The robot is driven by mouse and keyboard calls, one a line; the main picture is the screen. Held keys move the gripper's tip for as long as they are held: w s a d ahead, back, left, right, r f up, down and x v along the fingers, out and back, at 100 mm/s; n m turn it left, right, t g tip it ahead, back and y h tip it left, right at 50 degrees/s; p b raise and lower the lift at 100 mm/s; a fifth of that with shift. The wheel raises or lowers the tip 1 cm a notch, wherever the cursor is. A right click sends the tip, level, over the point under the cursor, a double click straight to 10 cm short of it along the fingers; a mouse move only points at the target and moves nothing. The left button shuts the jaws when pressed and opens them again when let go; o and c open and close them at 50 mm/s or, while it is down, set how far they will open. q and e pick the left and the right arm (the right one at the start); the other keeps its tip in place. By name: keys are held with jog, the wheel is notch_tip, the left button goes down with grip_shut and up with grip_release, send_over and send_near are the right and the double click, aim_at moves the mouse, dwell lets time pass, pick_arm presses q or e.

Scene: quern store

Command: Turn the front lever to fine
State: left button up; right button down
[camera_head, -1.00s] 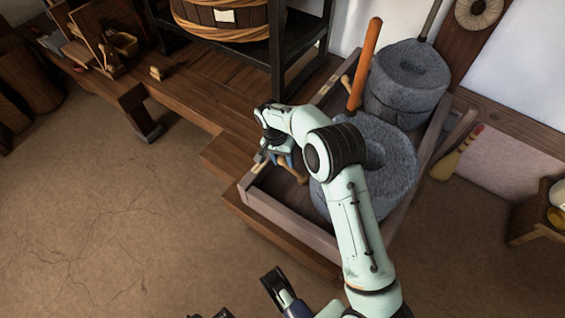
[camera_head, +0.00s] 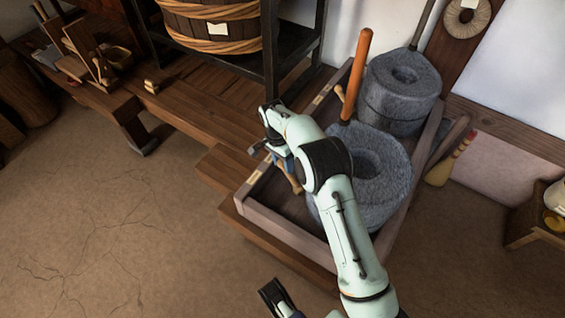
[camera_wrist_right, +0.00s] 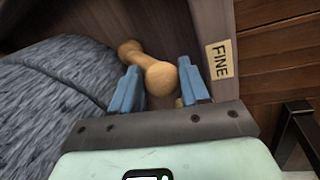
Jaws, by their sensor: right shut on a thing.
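The front lever (camera_head: 296,183) is a small pale wooden piece with rounded ends, inside the front left of the wooden tray (camera_head: 285,232), beside the front quern stone (camera_head: 385,190). My right gripper (camera_head: 279,158) is shut on the lever. The right wrist view shows its blue fingers (camera_wrist_right: 154,90) on either side of the lever's round knob (camera_wrist_right: 160,78). A FINE label (camera_wrist_right: 220,60) is on the tray wall just right of the fingers, apart from the knob. In the head view my right arm hides part of the stone. A dark fingertip of my left gripper (camera_head: 277,295) shows at the bottom edge.
An orange upright handle (camera_head: 360,75) stands at the front stone. A second stone (camera_head: 400,90) is behind it, with another small lever (camera_head: 340,93) near the back left tray wall. A brush (camera_head: 448,160) leans right of the tray. The floor at left is clear.

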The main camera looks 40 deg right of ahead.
jog(key=shift+d, duration=0.1)
jog(key=c, duration=0.6)
grip_release()
jog(key=r, duration=0.2)
jog(key=w+r+p, duration=0.1)
jog(key=r, duration=0.1)
jog(key=shift+r, duration=0.15)
pick_arm(q)
jog(key=shift+g+h, duration=0.4)
jog(key=s+d+r+p, duration=0.2)
jog(key=s+r, duration=0.1)
jog(key=shift+s+d+r, duration=0.15)
jog(key=shift+r, duration=0.1)
pick_arm(e)
jog(key=r, duration=0.3)
jog(key=w+r, duration=0.1)
jog(key=r, duration=0.5)
jog(key=shift+w, duration=0.25)
